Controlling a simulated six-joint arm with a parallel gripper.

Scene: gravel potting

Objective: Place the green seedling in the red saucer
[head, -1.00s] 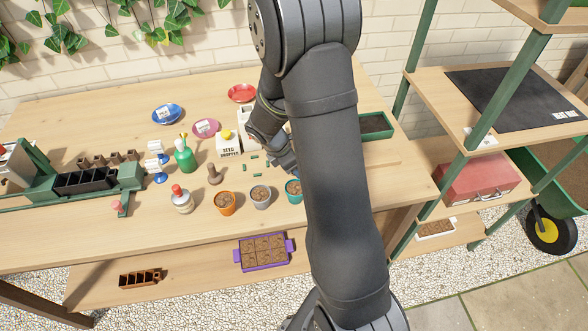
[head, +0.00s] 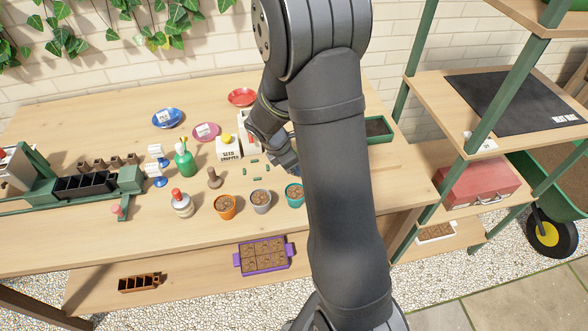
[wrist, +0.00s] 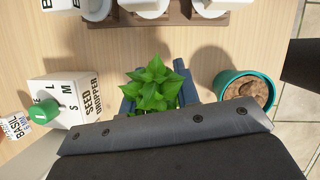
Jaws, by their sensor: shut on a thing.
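The red saucer (head: 242,97) lies at the back of the wooden bench in the head view, left of and beyond my gripper (head: 284,156). It looks empty and is not in the wrist view. In the wrist view, the green seedling (wrist: 155,88) shows as a cluster of bright leaves between the blue fingers of my gripper (wrist: 156,96). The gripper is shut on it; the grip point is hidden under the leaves. In the head view the seedling cannot be made out near my arm.
A teal pot of soil (wrist: 248,92) is right of the gripper in the wrist view; the seed dropper box (wrist: 68,105) is left. Blue (head: 167,117) and pink (head: 206,132) saucers lie left of the red one. A green spray bottle (head: 184,158) stands left of the box.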

